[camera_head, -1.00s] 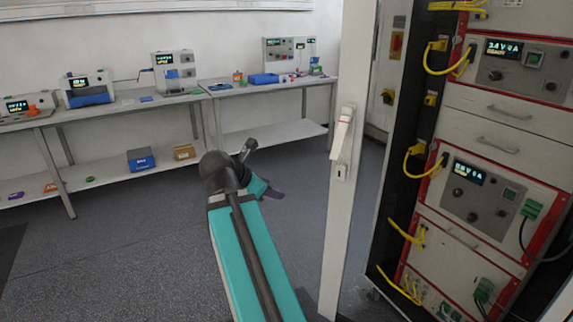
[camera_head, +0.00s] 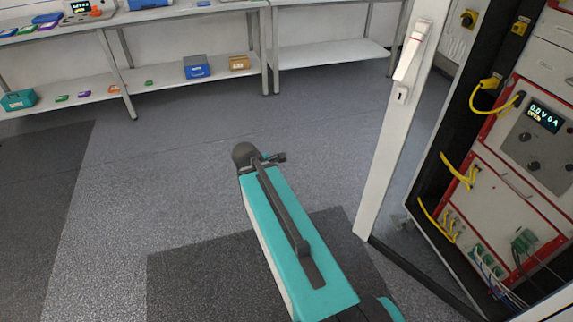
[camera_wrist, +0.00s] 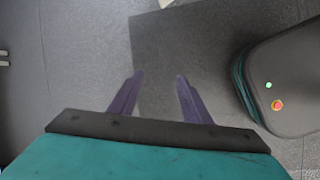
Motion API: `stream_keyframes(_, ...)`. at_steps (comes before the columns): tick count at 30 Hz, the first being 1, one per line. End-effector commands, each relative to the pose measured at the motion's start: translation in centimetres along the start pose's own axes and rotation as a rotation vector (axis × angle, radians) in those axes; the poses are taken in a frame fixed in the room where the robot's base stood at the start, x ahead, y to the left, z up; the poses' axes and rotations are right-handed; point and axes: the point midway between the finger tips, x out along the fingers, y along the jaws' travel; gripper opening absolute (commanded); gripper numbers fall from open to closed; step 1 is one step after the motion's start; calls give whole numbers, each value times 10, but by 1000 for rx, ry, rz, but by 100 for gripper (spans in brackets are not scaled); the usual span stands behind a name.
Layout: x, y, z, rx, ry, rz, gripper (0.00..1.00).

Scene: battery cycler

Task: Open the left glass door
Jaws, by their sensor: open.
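The left glass door shows its white frame (camera_head: 385,150) in the head view, right of centre. It stands swung out from the cabinet, with the floor seen through the pane between its frame and the cabinet. Its white lever handle (camera_head: 411,52) is near the top, above a keyhole plate (camera_head: 401,95). My gripper (camera_wrist: 160,77) is open in the wrist view, its two purple fingers apart with only floor between them. In the head view my arm hides the fingers. My arm is left of the door frame, apart from the handle.
The cabinet holds cycler units (camera_head: 540,130) with yellow cables (camera_head: 458,170) at the right. Grey shelves (camera_head: 190,72) with small boxes line the back wall. The grey floor (camera_head: 160,170) left of my arm is clear. A darker floor patch (camera_head: 200,275) lies near me.

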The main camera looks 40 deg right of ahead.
Motion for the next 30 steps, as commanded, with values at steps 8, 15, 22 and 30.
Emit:
stream_keyframes(8,50,-69,-49,138,31,-125,44)
stream_keyframes(15,87,-134,-81,270,29,-237,44)
stream_keyframes(22,118,-201,-104,400,-1,-345,44)
stream_keyframes(30,148,-282,-120,559,-70,-463,44)
